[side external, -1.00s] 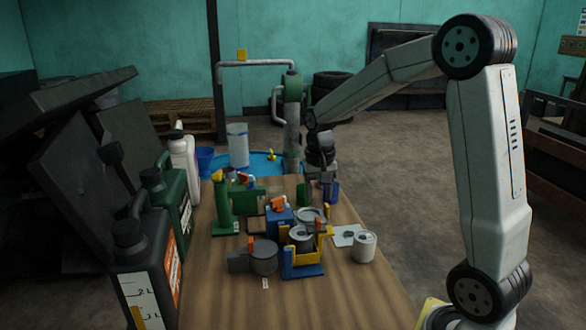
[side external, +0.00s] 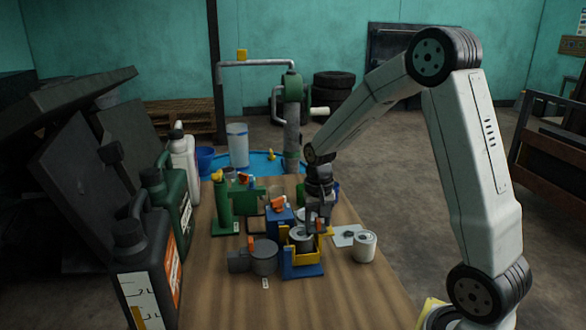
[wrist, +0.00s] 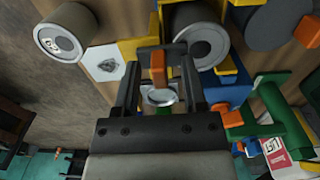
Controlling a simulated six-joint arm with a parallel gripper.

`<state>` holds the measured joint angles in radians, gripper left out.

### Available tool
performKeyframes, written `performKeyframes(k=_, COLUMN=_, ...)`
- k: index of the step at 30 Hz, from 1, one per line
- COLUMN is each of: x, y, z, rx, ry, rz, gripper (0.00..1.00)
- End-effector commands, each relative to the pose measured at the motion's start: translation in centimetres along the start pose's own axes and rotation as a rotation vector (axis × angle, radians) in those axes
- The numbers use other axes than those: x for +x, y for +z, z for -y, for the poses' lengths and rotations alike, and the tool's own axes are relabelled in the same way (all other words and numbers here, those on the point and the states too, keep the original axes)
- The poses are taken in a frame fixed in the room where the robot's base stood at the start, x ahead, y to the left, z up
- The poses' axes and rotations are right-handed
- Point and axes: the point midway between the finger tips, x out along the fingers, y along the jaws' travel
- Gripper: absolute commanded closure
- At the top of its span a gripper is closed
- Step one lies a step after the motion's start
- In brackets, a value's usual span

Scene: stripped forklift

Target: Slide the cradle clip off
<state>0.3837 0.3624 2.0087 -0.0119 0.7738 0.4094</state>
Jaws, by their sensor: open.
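An orange clip (wrist: 158,70) shows between the fingers of my gripper (wrist: 158,62) in the wrist view. I take it for the cradle clip. The gripper is open, with a finger on either side of it; I cannot tell whether they touch it. In the side external view my gripper (side external: 317,228) points down at the back right of the yellow cradle (side external: 307,254) and partly hides the clip there. The cradle stands on a blue base (side external: 303,271) and holds a grey cylinder (side external: 300,233), which also shows in the wrist view (wrist: 201,44).
A loose grey can (side external: 364,247) stands to the right of the cradle. A dark cylinder (side external: 264,258) lies to its left, and a blue block (side external: 279,220) with an orange top stands behind. Large jugs (side external: 147,265) line the table's left side. The front of the table (side external: 320,305) is clear.

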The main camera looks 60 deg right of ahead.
Motion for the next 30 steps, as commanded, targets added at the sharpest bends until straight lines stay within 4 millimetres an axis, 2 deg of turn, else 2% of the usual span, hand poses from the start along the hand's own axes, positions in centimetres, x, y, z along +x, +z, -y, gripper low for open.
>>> performKeyframes(k=3, x=0.0, y=0.01, z=0.0, rx=0.0, ry=0.0, rz=0.0, gripper=0.46)
performKeyframes(k=4, x=0.0, y=0.01, z=0.0, rx=0.0, ry=0.0, rz=0.0, gripper=0.52)
performKeyframes(k=6, x=-0.01, y=0.01, z=0.0, rx=0.0, ry=0.0, rz=0.0, gripper=0.74)
performKeyframes(k=9, x=-0.01, y=0.01, z=0.0, rx=0.0, ry=0.0, rz=0.0, gripper=1.0)
performKeyframes(k=30, x=-0.04, y=0.0, z=0.02, rx=0.0, ry=0.0, rz=0.0, gripper=1.0)
